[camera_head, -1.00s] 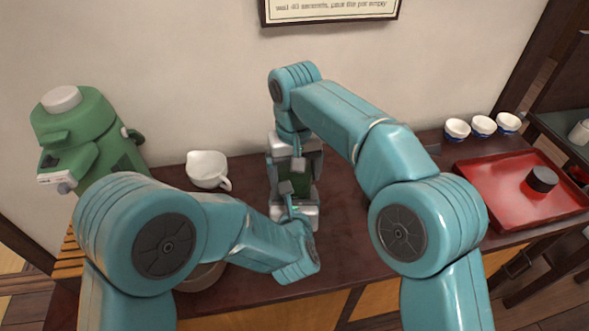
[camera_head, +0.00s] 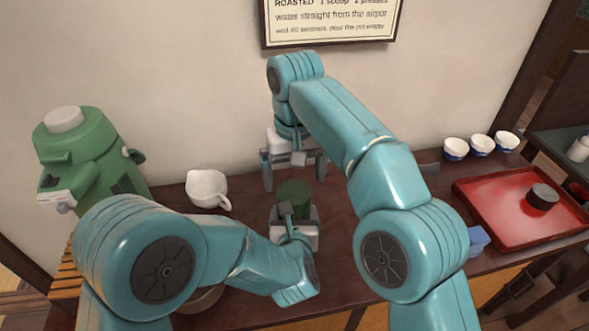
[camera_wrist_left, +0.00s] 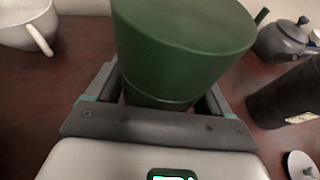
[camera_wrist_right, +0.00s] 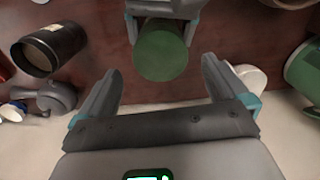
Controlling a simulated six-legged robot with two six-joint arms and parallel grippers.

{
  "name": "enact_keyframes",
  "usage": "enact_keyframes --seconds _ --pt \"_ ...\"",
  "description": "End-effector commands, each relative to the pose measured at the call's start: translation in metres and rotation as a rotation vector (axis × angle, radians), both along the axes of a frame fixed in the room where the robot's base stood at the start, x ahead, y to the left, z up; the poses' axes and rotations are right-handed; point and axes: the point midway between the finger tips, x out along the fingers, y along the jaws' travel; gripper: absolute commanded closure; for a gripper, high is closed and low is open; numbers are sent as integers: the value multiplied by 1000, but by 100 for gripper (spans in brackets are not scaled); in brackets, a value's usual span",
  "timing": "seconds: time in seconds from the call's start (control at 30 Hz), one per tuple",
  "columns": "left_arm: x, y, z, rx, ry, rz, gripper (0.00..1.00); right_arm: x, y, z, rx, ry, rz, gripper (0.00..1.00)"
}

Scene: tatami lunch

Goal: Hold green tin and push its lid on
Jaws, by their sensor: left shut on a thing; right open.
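The green tin (camera_head: 293,190) stands upright above the dark counter, with my left gripper (camera_head: 295,214) shut on its lower part. In the left wrist view the tin (camera_wrist_left: 180,45) fills the middle, and a thin seam runs round it low down near the fingers. Its green top is in place as far as I can see; whether the lid sits fully down I cannot tell. My right gripper (camera_head: 294,172) is open and empty, above and behind the tin. In the right wrist view the round green top (camera_wrist_right: 160,55) lies beyond the spread fingertips, apart from them.
A white pitcher (camera_head: 207,189) and green dispenser (camera_head: 88,150) stand left. A red tray (camera_head: 490,205) bearing a dark round piece (camera_head: 543,196), several white-blue cups (camera_head: 481,145) and a blue block (camera_head: 478,239) are right. The right wrist view shows a dark canister (camera_wrist_right: 48,48) and grey teapot (camera_wrist_right: 52,97).

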Motion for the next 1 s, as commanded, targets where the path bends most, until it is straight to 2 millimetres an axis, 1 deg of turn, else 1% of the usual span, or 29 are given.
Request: enact_keyframes --seconds 0.1,0.2,0.5,0.53,0.57,0.83,0.93,1.0 --pt "0 0 1 0 -2 0 74 0 0 9 0 -1 0 0" --pt "0 0 1 -1 -2 0 74 -1 0 13 0 1 0 0" --pt "0 0 1 0 -2 0 74 -1 0 14 0 1 0 0" --pt "0 0 1 0 -2 0 9 -1 0 14 0 1 0 0" --pt "0 0 1 0 -2 0 0 -1 0 14 0 1 0 0" --pt "-2 0 1 0 -1 -1 0 -1 0 14 0 1 0 0" --pt "-11 -1 5 -1 -2 -3 0 -1 0 12 0 1 0 0" --pt "-23 -1 9 -1 -2 -3 0 -1 0 11 0 1 0 0"
